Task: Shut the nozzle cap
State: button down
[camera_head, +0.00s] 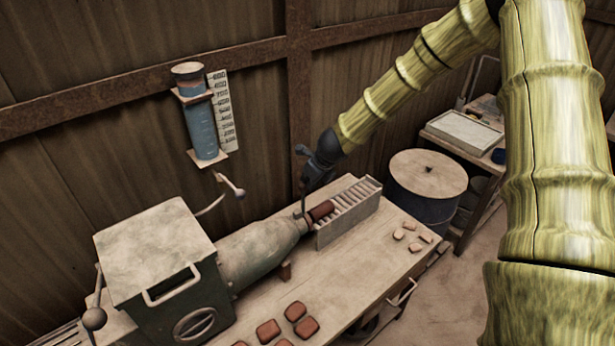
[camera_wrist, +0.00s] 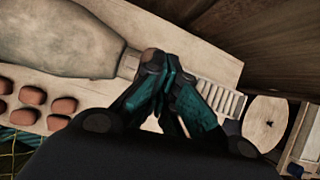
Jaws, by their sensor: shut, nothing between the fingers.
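The press has a grey tapered barrel (camera_head: 262,248) that ends in a narrow nozzle (camera_head: 300,223). A red-brown clay piece (camera_head: 321,211) lies just beyond the nozzle mouth, at the near end of the slatted rack. My gripper (camera_head: 304,205) is shut and empty, pointing down at the nozzle end. In the wrist view the barrel (camera_wrist: 60,38) comes in from the left, and my closed fingers (camera_wrist: 160,75) cover the area just past the nozzle (camera_wrist: 129,66). I cannot make out the nozzle cap clearly, or tell whether my fingers touch it.
The slatted rack (camera_head: 347,213) stands right of the nozzle on the table (camera_head: 372,275). Several red-brown tiles (camera_head: 268,331) lie at the front and paler pieces (camera_head: 415,247) at the right. A lidded drum (camera_head: 428,174) stands beyond. A blue cylinder (camera_head: 202,128) hangs on the wall.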

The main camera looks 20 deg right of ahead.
jog(key=shift+w+a, duration=0.1)
jog(key=shift+a, duration=0.1)
dwell(0.4)
jog(key=shift+r, duration=0.1)
notch_tip(320, 180, up, 6)
jog(key=shift+d+f+p, duration=0.15)
jog(key=shift+f+p, duration=0.05)
jog(key=shift+p, duration=0.4)
dwell(0.4)
jog(key=shift+w+r, duration=0.1)
jog(key=shift+r, duration=0.1)
